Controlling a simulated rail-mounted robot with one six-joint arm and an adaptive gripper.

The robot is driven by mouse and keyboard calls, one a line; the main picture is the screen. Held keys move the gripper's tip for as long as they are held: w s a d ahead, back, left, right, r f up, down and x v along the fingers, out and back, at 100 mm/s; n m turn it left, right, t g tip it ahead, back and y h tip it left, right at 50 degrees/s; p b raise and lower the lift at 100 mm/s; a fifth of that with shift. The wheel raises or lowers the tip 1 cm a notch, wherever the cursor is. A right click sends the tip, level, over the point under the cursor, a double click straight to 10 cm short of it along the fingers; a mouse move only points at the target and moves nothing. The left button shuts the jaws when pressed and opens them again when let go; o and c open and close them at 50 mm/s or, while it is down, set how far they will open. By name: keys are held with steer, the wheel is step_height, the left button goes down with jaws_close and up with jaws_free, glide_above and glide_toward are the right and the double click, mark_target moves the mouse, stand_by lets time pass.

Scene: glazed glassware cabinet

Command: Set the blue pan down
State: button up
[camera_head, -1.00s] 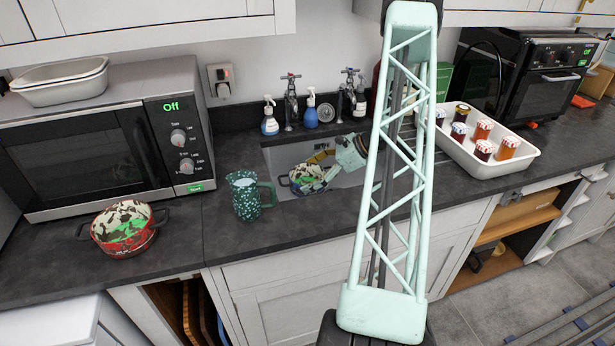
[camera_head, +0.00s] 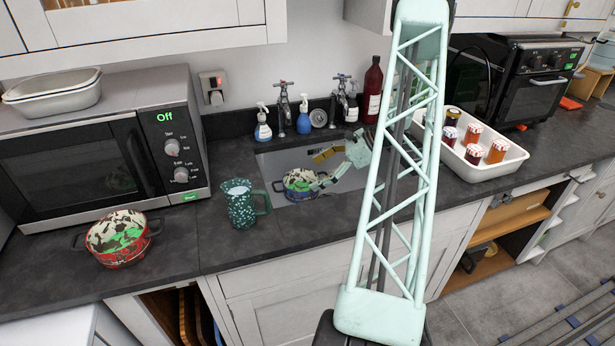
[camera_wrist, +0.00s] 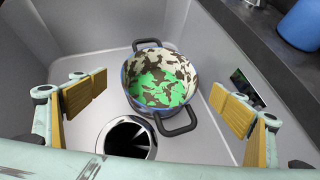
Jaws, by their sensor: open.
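The blue pan (camera_head: 299,187) stands upright in the sink, with green, white and brown patches inside. It also shows in the wrist view (camera_wrist: 160,85), with its two dark handles clear, on the sink floor beside the round drain. My gripper (camera_head: 322,170) is over the sink. In the wrist view my gripper (camera_wrist: 155,105) is open, its yellow pads wide apart on both sides of the pan and touching nothing. The sink (camera_head: 345,182) is grey and set into the dark counter; its right part is hidden behind my arm.
A green speckled jug (camera_head: 240,205) stands left of the sink. A red pan (camera_head: 120,240) sits in front of the microwave (camera_head: 100,150). Soap bottles and taps line the back. A white tray (camera_head: 480,172) with several jars is at the right.

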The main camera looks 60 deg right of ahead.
steer(key=shift+p+v, duration=0.35)
steer(key=shift+v, duration=2.2)
steer(key=shift+w+a, duration=0.1)
